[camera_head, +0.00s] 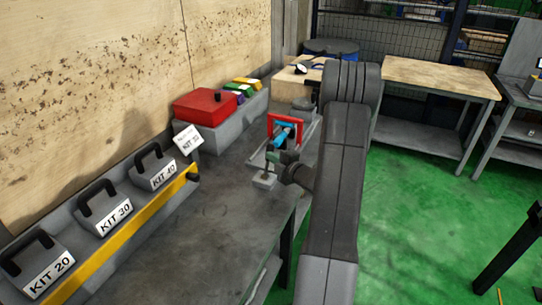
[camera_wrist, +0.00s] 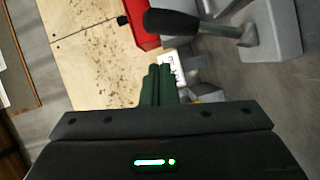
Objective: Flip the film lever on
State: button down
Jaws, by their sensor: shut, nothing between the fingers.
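A lever with a dark rounded grip (camera_wrist: 175,22) and a metal stem lies across the top of the wrist view. Its stem meets a grey block (camera_wrist: 280,32); I take this to be the film lever, though no label on it can be read. My gripper's green fingers (camera_wrist: 159,85) are together, with nothing between them. They point toward the lever and appear below its grip in the picture, apart from it. In the head view a small grey base (camera_head: 264,181) with an upright part stands on the bench beside my wrist; the fingertips are hard to make out there.
A red box (camera_head: 205,106) sits on a grey block at the back of the grey bench (camera_head: 225,225). A red frame with a blue cylinder (camera_head: 285,133) stands near my arm. Labelled kit weights (camera_head: 100,208) line the left. A wooden-topped table (camera_head: 440,77) stands behind; green floor is open at right.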

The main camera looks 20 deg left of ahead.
jog(key=r+b+v, duration=0.1)
jog(key=b+v, duration=0.1)
jog(key=v, duration=0.8)
jog(key=shift+a, duration=0.2)
jog(key=shift+n+t+y, duration=0.3)
jog(key=shift+n+t, duration=0.1)
jog(key=shift+n, duration=0.5)
jog(key=w+a+f+b, duration=0.1)
jog(key=a+b, duration=0.1)
jog(key=a, duration=0.1)
jog(key=w+a+f+b, duration=0.1)
jog(key=w+a+f, duration=0.1)
jog(key=a, duration=0.1)
jog(key=w+a+f+b, duration=0.1)
jog(key=a+b, duration=0.1)
jog(key=a, duration=0.1)
jog(key=shift+w+a+f+b, duration=0.25)
jog(key=shift+w+f+b, duration=0.05)
jog(key=n+b, duration=0.1)
jog(key=b, duration=0.1)
jog(key=s+b, duration=0.1)
jog(key=b, duration=0.1)
jog(key=shift+s+f+n+y, duration=0.2)
jog(key=shift+s+n+y, duration=0.1)
jog(key=shift+s+n, duration=0.1)
jog(key=shift+a+t+b, duration=0.1)
jog(key=shift+t+b, duration=0.2)
